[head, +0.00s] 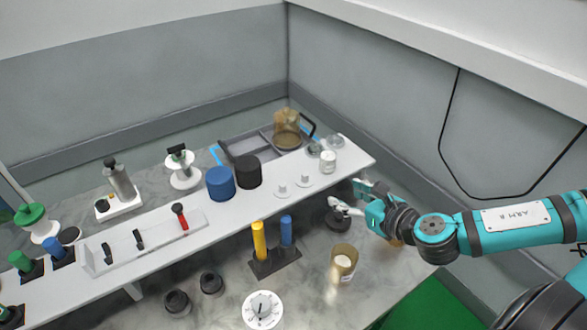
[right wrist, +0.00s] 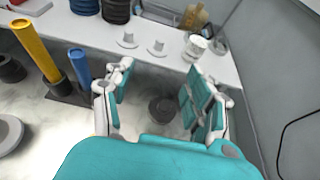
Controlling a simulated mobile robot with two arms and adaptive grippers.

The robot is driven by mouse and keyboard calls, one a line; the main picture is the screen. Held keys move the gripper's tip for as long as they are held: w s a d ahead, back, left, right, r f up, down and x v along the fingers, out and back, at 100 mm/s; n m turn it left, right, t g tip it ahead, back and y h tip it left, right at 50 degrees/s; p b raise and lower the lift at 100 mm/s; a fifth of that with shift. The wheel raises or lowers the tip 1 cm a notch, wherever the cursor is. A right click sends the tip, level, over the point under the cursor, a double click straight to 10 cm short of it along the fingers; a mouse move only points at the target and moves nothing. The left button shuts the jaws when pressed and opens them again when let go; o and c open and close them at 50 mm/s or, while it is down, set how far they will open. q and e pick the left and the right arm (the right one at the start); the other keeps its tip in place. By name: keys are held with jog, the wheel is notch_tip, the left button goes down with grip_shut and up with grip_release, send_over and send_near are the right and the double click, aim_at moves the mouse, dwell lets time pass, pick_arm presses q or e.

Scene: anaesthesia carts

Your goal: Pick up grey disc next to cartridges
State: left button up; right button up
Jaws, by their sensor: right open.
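A dark grey disc (head: 338,219) stands on the marble worktop near the right end of the raised shelf. It also shows in the right wrist view (right wrist: 163,109), between my open fingers and below them. My right gripper (head: 349,197) is open and empty, close to the disc and partly covering it in the head view. A yellow cartridge (head: 259,241) and a blue cartridge (head: 286,231) stand upright in a dark holder (head: 275,264), left of the disc. My left gripper is not in view.
The white raised shelf (head: 330,173) runs just behind the disc, with small white pieces and a white jar (head: 328,161) on it. An amber-coloured beaker (head: 343,263) stands in front of my right gripper. A white dial (head: 263,309) and two dark round pieces lie further left.

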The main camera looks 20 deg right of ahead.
jog(key=p, duration=0.3)
send_near(306, 175)
jog(key=w, duration=0.2)
jog(key=shift+w+a+f, duration=0.25)
jog(key=shift+w+f, duration=0.6)
jog(key=shift+f, duration=0.05)
jog(key=p+x, duration=0.2)
jog(key=x, duration=0.2)
jog(key=shift+w, duration=0.4)
jog(key=shift+w+a+f, duration=0.1)
jog(key=shift+w, duration=0.1)
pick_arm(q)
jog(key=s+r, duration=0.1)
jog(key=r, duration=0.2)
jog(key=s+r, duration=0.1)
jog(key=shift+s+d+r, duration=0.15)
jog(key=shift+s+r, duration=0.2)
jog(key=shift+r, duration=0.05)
pick_arm(e)
jog(key=shift+c, duration=0.3)
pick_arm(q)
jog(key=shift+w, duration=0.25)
pick_arm(e)
jog(key=c, duration=0.8)
